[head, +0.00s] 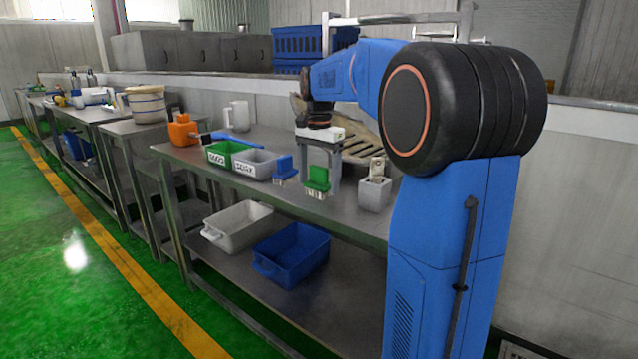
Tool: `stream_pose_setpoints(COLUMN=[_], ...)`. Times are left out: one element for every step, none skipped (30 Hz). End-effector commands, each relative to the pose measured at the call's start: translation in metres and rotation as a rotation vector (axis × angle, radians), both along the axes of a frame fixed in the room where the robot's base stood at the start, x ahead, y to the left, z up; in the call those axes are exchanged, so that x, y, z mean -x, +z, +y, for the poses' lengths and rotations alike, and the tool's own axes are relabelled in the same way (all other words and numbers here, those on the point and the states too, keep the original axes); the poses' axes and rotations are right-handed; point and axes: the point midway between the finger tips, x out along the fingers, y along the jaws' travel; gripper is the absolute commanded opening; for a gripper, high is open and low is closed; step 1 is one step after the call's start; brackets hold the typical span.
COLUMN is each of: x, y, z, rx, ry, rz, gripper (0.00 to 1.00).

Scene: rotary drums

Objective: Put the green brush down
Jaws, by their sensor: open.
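The green brush (318,179) is at the front part of the metal table (335,212), its pale bristles (315,194) pointing down. My gripper (322,190) points down over it, with one finger on each side. The jaws are open. The brush seems to rest on the tabletop, though a small gap beneath it would be hard to see from here. A blue brush (285,168) stands just to the left of it, apart from my gripper.
A green bin (222,153) and a grey bin (254,165) stand to the left. A grey block-shaped holder (375,194) is close on the right. An orange container (182,131) and a white jug (238,115) are farther left. A blue tub (291,255) is on the lower shelf.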

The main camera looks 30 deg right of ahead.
Motion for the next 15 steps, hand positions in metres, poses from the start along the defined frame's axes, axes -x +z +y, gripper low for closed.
stream_pose_setpoints(x=[0.000, 0.000, -0.001, -0.001, -0.001, -0.001, -0.001, -0.001, -0.001, -0.001, -0.001, -0.001, -0.001, 0.000, -0.001], y=[0.009, 0.014, 0.021, 0.027, 0.033, 0.041, 0.047, 0.053, 0.061, 0.066, 0.071, 0.078, 0.082, 0.086, 0.091], z=[0.000, 0.000, 0.000, 0.000, 0.000, 0.000, 0.000, -0.001, 0.000, -0.001, 0.000, -0.001, -0.001, -0.001, -0.001], rx=[0.001, 0.001, 0.001, 0.001, 0.001, 0.001, 0.001, 0.001, 0.001, 0.001, 0.000, 0.001, 0.000, 0.001, 0.000], ry=[0.000, 0.000, 0.000, 0.000, 0.000, 0.000, 0.000, 0.000, 0.000, 0.000, 0.000, 0.000, 0.000, 0.000, 0.000], rz=[-0.003, -0.003, -0.004, -0.004, -0.004, -0.004, -0.004, -0.004, -0.003, -0.004, -0.002, -0.003, -0.002, -0.001, -0.002], gripper=[0.78, 0.78, 0.78, 0.78, 0.78, 0.78, 0.78, 0.78, 0.78, 0.78, 0.78, 0.78, 0.78, 0.78, 0.78])
